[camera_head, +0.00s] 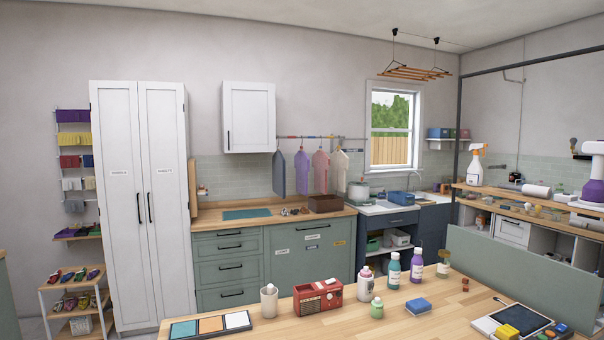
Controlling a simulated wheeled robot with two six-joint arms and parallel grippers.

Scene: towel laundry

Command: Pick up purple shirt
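A purple shirt (301,173) hangs on a wall rail (312,137) above the wooden counter, left of the window. It is between a dark grey-blue shirt (279,173) on its left and a pink shirt (320,171) on its right. A cream shirt (340,169) hangs at the right end of the row. The purple shirt hangs straight down, clear of the counter. Neither of my grippers shows in the head view.
A wooden table (340,325) in front holds a red radio (318,297), several bottles and a blue sponge (418,307). The green cabinets' counter (215,229) behind carries a brown basket (326,203) below the shirts. A tall white cupboard (145,205) stands left.

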